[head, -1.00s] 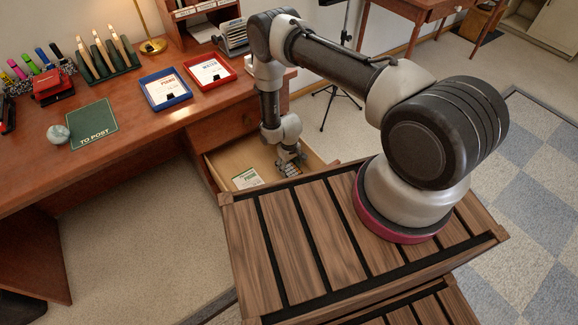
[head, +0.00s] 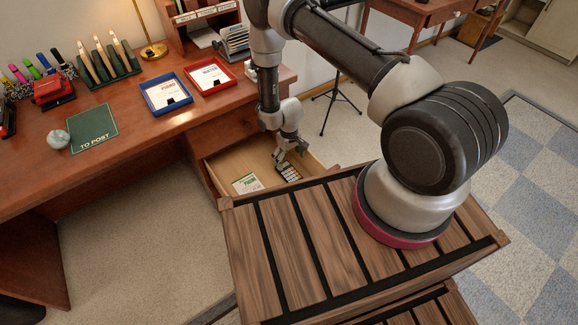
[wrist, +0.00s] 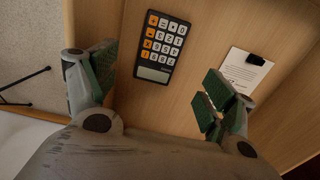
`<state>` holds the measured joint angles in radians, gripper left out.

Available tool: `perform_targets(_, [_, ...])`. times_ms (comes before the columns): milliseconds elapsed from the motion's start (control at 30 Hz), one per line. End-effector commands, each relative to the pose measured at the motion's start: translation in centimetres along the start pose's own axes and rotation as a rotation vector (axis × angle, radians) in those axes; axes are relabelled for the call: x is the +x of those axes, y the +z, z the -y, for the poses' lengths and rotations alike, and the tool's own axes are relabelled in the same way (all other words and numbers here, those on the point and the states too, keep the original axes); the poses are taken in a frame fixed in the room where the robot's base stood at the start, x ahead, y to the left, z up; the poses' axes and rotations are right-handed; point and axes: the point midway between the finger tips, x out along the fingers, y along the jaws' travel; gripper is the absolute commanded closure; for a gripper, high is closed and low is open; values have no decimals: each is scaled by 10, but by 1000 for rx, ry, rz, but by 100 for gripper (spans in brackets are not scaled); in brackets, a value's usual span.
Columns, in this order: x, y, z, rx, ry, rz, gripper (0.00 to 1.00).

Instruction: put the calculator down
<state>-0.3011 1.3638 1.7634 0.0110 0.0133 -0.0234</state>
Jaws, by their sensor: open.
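The calculator (wrist: 161,47) is dark with white and orange keys and lies flat on the floor of the open drawer (head: 263,162). It also shows in the head view (head: 288,171), just below my gripper. My gripper (head: 289,157) is open and empty above it. In the wrist view the green-padded fingertips of my gripper (wrist: 155,88) stand wide apart, with the calculator beyond them and not touching either one.
A clipped paper (wrist: 244,72) lies in the drawer beside the calculator; in the head view it is a small card (head: 247,183). The desk (head: 130,130) holds a blue tray (head: 165,104), a red tray (head: 231,85) and a green "TO POST" mat (head: 93,128). Drawer walls surround my gripper.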

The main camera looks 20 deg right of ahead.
Motion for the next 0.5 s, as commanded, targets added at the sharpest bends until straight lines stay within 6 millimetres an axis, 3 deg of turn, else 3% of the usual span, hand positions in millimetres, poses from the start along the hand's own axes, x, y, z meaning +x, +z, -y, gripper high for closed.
perform_targets(100, [-19, -1, 0, -1, 0, -2, 16])
perform_targets(400, [-33, -1, 0, -1, 0, -1, 16])
perform_targets(500, [-49, -9, -3, 5, 0, -10, 16])
